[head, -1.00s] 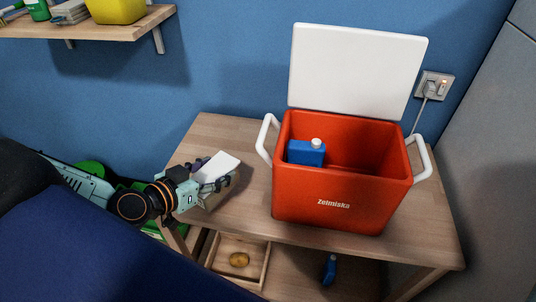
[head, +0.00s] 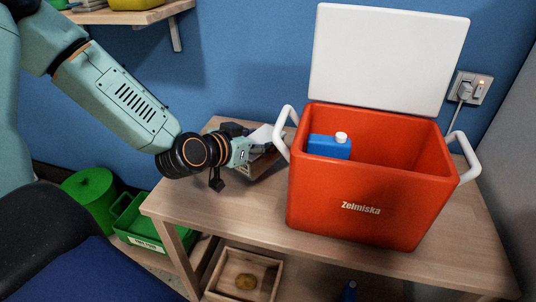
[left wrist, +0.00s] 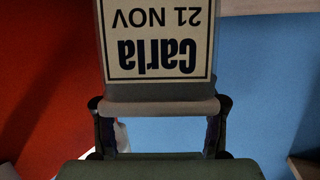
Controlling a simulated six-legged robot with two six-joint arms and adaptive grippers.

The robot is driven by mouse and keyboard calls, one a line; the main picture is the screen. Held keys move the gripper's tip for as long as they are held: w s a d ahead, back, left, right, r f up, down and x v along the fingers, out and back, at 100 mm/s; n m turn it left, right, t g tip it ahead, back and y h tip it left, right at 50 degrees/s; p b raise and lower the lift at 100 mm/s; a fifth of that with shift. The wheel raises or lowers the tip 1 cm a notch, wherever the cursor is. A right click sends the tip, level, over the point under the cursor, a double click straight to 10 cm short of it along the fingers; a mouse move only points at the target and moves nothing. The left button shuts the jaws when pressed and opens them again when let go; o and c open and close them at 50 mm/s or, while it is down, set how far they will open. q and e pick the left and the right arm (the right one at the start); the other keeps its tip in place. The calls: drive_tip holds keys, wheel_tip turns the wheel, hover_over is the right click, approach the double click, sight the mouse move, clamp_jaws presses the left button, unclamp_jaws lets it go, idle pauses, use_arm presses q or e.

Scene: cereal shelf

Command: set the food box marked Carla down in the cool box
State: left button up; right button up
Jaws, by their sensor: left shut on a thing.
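My left gripper (head: 262,148) is shut on the food box (head: 264,167), left of the orange-red cool box (head: 340,218) in the head view. The gripper hides much of the food box there. In the left wrist view the food box (left wrist: 157,88) fills the top middle, with a label reading "Carla 21 NOV" upside down. The cool box stands on the wooden table with its white lid (head: 388,58) open at the back. A blue bottle with a white cap (head: 328,146) is inside it, at the left. My right gripper is not in view.
The cool box's white left handle (head: 283,135) sticks up close to my left gripper. A wooden tray with a potato-like item (head: 246,281) is on the lower level. Green containers (head: 146,222) stand left of the table (head: 200,205). A wall shelf (head: 130,16) is above.

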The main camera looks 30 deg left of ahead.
sight(266, 134)
use_arm(q)
drive_tip(key=shift+w+d+b, duration=0.1)
drive_tip(key=shift+w+b, duration=0.3)
drive_tip(key=shift+w, duration=0.6)
drive_tip(key=shift+w+d, duration=0.15)
drive_tip(key=shift+w, duration=0.4)
wheel_tip(266, 134, down, 3)
drive_tip(key=shift+s+f+b, duration=0.15)
drive_tip(key=shift+b, duration=1.1)
drive_tip(key=shift+f, duration=0.2)
drive_tip(key=shift+r, duration=0.1)
drive_tip(key=o, duration=1.4)
drive_tip(key=shift+f, duration=0.2)
drive_tip(key=shift+o, duration=0.2)
